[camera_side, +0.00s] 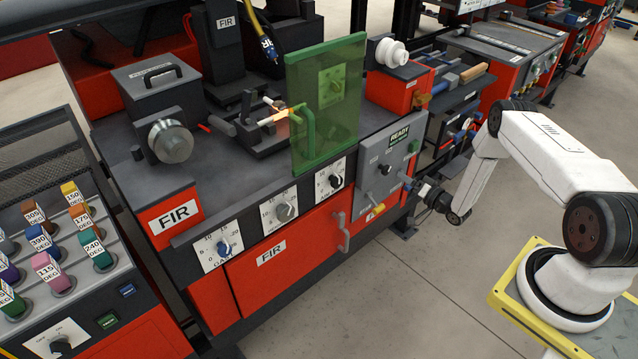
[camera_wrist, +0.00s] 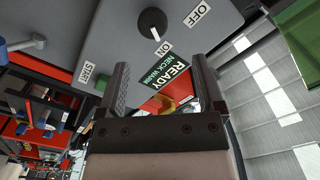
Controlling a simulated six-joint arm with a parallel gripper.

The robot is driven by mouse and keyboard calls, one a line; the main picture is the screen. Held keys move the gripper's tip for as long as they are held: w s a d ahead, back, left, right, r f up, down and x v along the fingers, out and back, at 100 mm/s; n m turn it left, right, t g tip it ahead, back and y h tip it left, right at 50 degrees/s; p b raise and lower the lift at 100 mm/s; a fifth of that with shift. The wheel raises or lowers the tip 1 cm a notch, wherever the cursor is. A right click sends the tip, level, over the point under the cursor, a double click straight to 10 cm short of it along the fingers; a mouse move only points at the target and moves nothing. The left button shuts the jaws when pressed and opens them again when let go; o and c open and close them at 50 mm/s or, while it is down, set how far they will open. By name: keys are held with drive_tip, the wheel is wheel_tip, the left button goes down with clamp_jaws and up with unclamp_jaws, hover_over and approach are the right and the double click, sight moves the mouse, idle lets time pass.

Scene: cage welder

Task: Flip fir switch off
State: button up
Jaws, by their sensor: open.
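The switch is a black round knob (camera_side: 386,169) on a grey panel (camera_side: 368,160) at the right front of the red FIR machine. In the wrist view the knob (camera_wrist: 153,22) has a white mark pointing towards the ON label (camera_wrist: 163,48); the OFF label (camera_wrist: 200,12) is on its other side. My gripper (camera_wrist: 162,80) is open, with nothing between its fingers. The knob lies beyond the fingertips in that view, apart from them. In the side view my gripper (camera_side: 420,188) is beside the panel's lower right, and its fingertips are hard to make out.
A READY sign (camera_side: 399,137) is on the panel, and a START label (camera_wrist: 86,74) shows in the wrist view. A green transparent shield (camera_side: 330,100) stands to the left. The floor (camera_side: 440,270) below is clear.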

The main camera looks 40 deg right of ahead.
sight(388, 171)
drive_tip(key=shift+f, duration=0.55)
drive_tip(key=shift+w, duration=0.1)
drive_tip(key=shift+w, duration=3.8)
clamp_jaws()
